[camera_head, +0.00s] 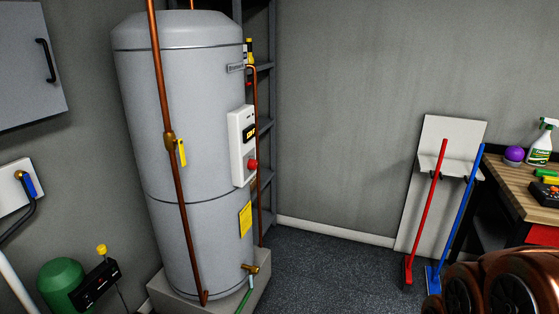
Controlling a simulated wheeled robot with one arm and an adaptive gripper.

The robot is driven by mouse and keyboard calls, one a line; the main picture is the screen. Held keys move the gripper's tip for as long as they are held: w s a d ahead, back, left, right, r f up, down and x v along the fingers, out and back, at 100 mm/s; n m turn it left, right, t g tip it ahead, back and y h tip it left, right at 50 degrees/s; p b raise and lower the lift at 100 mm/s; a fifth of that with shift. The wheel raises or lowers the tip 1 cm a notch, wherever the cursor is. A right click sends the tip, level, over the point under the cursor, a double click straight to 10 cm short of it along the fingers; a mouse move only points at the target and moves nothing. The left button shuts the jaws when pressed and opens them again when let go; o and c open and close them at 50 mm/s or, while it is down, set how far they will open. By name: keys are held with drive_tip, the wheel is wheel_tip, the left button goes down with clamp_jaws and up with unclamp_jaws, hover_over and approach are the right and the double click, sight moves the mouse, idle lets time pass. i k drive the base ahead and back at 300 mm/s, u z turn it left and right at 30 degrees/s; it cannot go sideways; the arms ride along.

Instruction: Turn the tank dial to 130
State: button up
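A tall grey tank (190,90) stands on a pale block (252,290) at the left of centre in the head view. A white control panel (238,172) is fixed to the tank's right side. The red round dial (252,165) sits on the lower half of that panel. A small dark display (249,134) with orange digits is above the dial; the digits are too small to read. The dial's pointer and any scale marks cannot be made out. My gripper is not in view.
A copper pipe (163,95) with a yellow lever (181,152) runs down the tank's front. A dark shelf rack (263,95) stands behind. A red broom (426,215), a blue broom (457,228) and a workbench (508,188) are at the right. The middle floor is clear.

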sight(253, 165)
drive_tip(key=u, duration=0.15)
drive_tip(key=i, duration=0.55)
drive_tip(key=u, duration=0.85)
drive_tip(key=i, duration=0.4)
drive_tip(key=u, duration=0.45)
